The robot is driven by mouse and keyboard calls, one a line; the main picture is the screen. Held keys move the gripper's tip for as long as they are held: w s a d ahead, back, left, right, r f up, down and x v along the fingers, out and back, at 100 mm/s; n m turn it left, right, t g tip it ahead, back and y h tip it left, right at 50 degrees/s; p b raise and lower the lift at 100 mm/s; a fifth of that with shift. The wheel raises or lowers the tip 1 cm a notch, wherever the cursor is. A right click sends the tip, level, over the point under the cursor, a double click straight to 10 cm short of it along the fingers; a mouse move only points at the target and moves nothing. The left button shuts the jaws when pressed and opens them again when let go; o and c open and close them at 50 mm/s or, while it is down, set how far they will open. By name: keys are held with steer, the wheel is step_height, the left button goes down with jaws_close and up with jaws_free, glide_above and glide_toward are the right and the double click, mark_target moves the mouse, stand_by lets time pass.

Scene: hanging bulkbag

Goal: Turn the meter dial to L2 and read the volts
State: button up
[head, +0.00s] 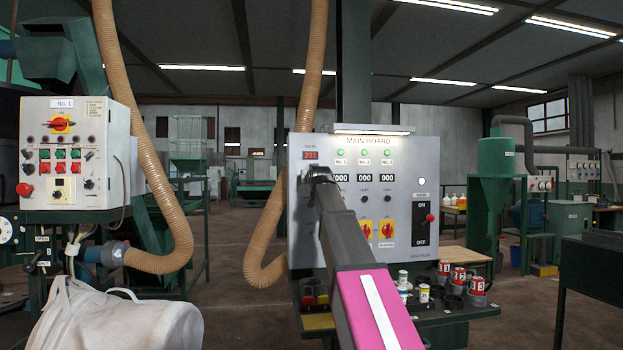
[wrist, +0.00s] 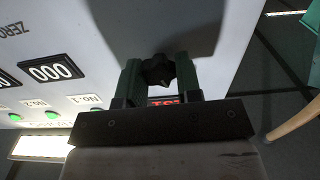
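The main board (head: 420,170) is a grey panel with a red volts display (head: 310,155) at its upper left, reading 231 in the head view. The meter dial is a black lobed knob (wrist: 157,70) in the wrist view; in the head view my arm hides it. My gripper (wrist: 157,66) is at the panel, its two green fingers apart, one on each side of the knob. They look very close to it, but I cannot tell whether they press on it. The dial's markings and pointed position are hidden. The display shows partly between the fingers.
Several black-and-white counters (head: 388,178), red-and-yellow switches (head: 387,229) and an ON/OFF breaker (head: 425,217) sit right of my arm. A hanging tan hose (head: 285,195) passes close to the board's left edge.

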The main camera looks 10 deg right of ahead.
steer(key=shift+m, duration=0.4)
steer(key=shift+d+m, duration=0.1)
steer(key=shift+m, duration=3.4)
steer(key=o, duration=0.9)
steer(key=shift+o, duration=0.2)
